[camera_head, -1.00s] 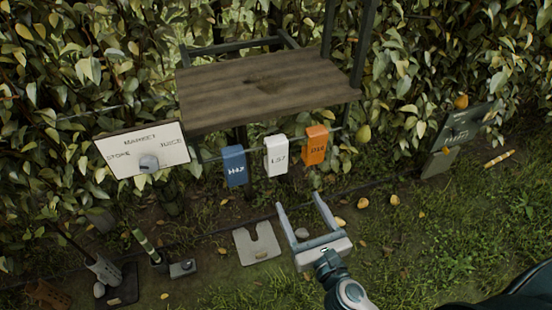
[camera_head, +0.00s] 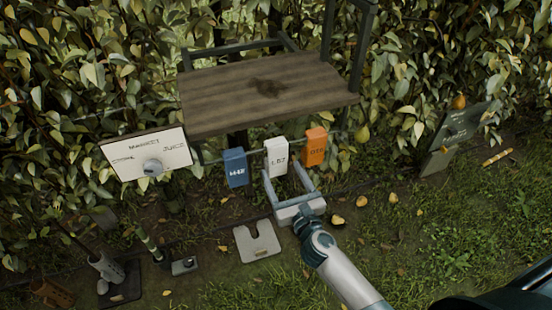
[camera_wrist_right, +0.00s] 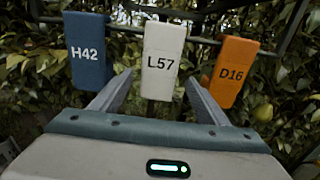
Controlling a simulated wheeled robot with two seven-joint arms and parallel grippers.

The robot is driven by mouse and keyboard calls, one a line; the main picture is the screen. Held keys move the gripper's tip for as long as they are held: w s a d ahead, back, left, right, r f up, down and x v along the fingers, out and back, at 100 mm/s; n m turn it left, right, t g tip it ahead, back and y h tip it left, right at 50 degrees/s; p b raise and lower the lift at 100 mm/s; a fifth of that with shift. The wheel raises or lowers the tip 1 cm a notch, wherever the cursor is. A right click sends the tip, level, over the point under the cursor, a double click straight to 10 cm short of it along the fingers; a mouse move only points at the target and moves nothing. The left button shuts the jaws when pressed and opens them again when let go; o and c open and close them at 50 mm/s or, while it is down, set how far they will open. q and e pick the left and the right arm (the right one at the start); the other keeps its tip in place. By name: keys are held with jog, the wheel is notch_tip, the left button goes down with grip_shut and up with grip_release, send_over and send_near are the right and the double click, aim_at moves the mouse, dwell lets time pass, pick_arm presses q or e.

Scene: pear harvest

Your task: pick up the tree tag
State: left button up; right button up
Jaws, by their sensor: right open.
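Three tags hang in a row from a thin rail under the wooden shelf. The blue tag (camera_head: 235,168) marked H42 is on the left. The white tag (camera_head: 276,157) marked L57 is in the middle, and the orange tag (camera_head: 315,147) marked D16 is on the right. My right gripper (camera_head: 284,172) is open and empty, just below and in front of the white tag. In the right wrist view the white tag (camera_wrist_right: 163,58) shows between the spread fingers (camera_wrist_right: 155,92), with the blue tag (camera_wrist_right: 88,50) and orange tag (camera_wrist_right: 233,70) outside them. My left gripper is not in view.
The wooden shelf (camera_head: 262,95) stands above the tags. A white sign (camera_head: 120,158) with a grey knob is at left, a dark board (camera_head: 462,125) at right. A notched grey plate (camera_head: 242,246) and small tools lie on the ground. Leafy branches crowd behind.

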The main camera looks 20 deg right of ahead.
aim_at(278, 167)
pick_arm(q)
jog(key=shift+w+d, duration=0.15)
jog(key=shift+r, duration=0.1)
pick_arm(e)
jog(key=shift+w, duration=0.1)
jog(key=shift+w+r, duration=0.1)
jog(key=shift+w, duration=0.15)
jog(key=w, duration=0.2)
jog(key=w+p, duration=0.1)
jog(key=w, duration=0.1)
jog(key=shift+a, duration=0.2)
jog(key=shift+w, duration=0.25)
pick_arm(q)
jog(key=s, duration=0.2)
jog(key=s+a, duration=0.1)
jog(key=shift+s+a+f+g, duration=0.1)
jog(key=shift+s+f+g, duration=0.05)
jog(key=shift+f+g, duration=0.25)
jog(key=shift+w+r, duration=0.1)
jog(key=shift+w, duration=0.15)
pick_arm(e)
jog(key=c, duration=1.1)
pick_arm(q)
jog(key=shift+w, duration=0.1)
pick_arm(e)
jog(key=shift+c, duration=0.2)
